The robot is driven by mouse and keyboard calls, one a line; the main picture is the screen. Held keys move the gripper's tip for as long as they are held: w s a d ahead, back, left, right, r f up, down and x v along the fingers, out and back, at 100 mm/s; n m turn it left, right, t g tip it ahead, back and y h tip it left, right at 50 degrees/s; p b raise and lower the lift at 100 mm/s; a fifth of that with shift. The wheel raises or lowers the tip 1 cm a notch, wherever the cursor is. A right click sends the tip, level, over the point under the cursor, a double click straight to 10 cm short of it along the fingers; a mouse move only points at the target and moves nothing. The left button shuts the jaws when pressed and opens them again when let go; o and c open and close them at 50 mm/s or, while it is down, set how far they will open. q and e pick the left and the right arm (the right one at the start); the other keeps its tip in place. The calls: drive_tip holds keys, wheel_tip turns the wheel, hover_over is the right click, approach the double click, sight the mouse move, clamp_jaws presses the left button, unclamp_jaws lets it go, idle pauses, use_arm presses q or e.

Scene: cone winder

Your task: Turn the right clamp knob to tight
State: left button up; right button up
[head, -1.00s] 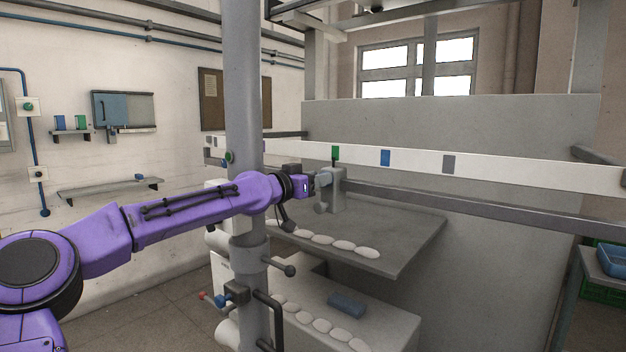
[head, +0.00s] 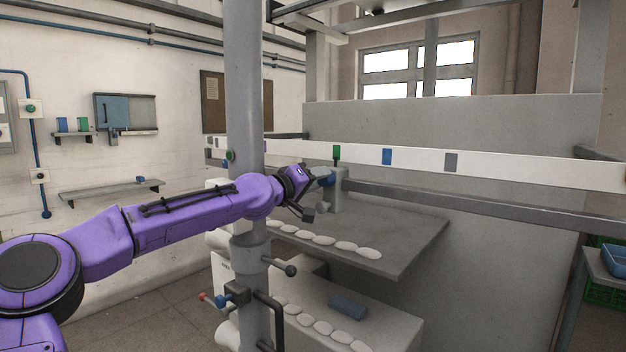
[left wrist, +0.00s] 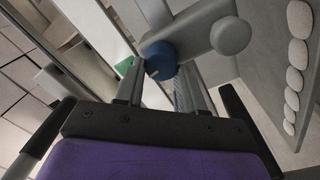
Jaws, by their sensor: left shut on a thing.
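The clamp knob (head: 328,181) is blue and round and sits on the grey clamp block (head: 339,194) below the rail's green marker. My left gripper (head: 319,181) reaches it from the left, its wrist tilted. In the left wrist view the blue knob (left wrist: 160,61) lies between the tips of my left gripper (left wrist: 158,78), which is shut on it. A light pointer mark shows on the knob's face; what setting it means I cannot tell. A grey round knob (left wrist: 230,36) stands beside it on the same block. My right gripper is not in view.
A white rail (head: 420,159) with coloured markers runs behind the clamp. A grey shelf (head: 400,250) with several pale oval pads lies below. A blue block (head: 347,306) lies lower down.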

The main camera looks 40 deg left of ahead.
use_arm(q)
drive_tip(key=n, duration=0.6)
drive_tip(key=shift+w+r, duration=0.1)
drive_tip(key=shift+r, duration=0.05)
idle(0.6)
